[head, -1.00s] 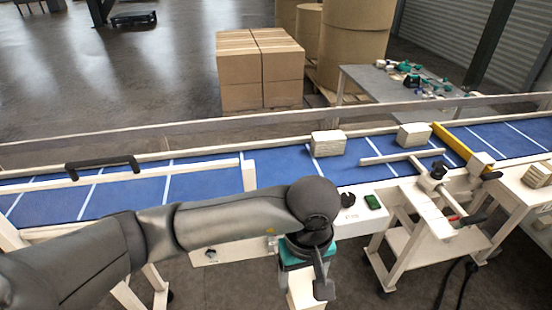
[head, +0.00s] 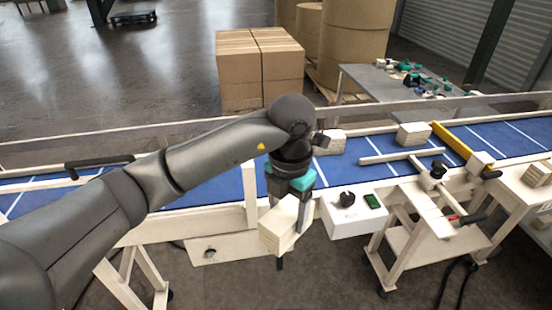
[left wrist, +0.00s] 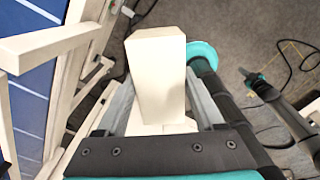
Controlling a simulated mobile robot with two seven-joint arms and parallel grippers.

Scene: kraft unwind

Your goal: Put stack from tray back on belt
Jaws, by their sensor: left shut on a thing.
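My left gripper (head: 290,235) is shut on a cream stack (head: 278,226), shaped like a block. It holds the stack tilted in the air in front of the blue belt's (head: 350,173) near side. In the left wrist view the stack (left wrist: 157,75) stands out between the two fingers. One stack (head: 332,142) lies on the belt just right of my wrist, partly hidden by it. Another stack (head: 413,135) lies farther right on the belt.
A white side table (head: 510,190) at right bears another stack (head: 537,174). A yellow bar (head: 452,142) crosses the belt. A white post (head: 250,180) stands close to my left gripper. A control box (head: 345,215) juts out on the belt's near side.

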